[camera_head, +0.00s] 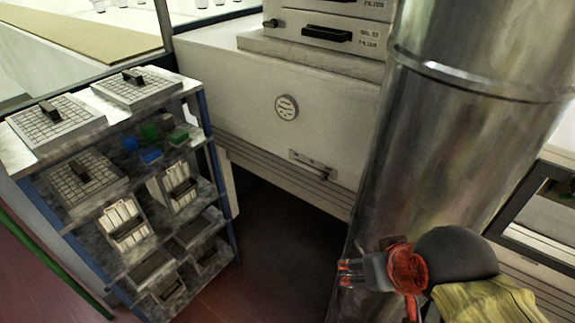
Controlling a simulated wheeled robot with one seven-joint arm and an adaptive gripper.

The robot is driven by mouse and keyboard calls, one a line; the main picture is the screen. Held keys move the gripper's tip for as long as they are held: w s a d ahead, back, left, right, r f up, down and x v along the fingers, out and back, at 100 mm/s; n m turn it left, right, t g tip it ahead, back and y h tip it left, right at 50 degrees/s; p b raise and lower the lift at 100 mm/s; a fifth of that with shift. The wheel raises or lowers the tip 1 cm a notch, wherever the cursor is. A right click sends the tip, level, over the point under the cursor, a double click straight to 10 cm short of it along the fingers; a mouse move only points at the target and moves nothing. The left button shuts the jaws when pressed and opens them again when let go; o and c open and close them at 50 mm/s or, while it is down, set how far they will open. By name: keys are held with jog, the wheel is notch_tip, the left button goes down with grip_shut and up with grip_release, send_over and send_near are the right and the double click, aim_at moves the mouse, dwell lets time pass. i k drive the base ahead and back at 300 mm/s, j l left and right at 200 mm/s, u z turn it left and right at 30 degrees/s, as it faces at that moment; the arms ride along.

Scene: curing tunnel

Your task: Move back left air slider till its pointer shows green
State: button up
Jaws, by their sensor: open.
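No air slider with a pointer or green mark can be made out in this view. A pale cabinet (240,95) stands at the centre back. Its front carries a small round grille or dial (287,107) and, lower down, a metal bar handle (313,164). I cannot tell if either belongs to a slider. My gripper (346,273), with orange-red parts, is at the lower right. It points left, is open and looks empty, in front of the foot of a large metal duct and well apart from the cabinet front.
The wide metal duct (440,130) hides part of the cabinet's right side. Drawers marked FILTER (325,30) sit on top of the cabinet. A blue-framed shelf rack (222,190) with handled grids and filter cartridges stands at left. Dark floor (285,240) lies clear between.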

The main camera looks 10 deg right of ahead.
aim_at(325, 177)
jog(key=k, duration=0.2)
jog(key=k+z, duration=0.25)
jog(key=z, duration=0.25)
jog(key=k+l+z, duration=0.1)
jog(key=z, duration=0.4)
jog(key=j+z, duration=0.3)
jog(key=j, duration=0.3)
jog(key=j+z, duration=0.35)
jog(key=j, duration=0.3)
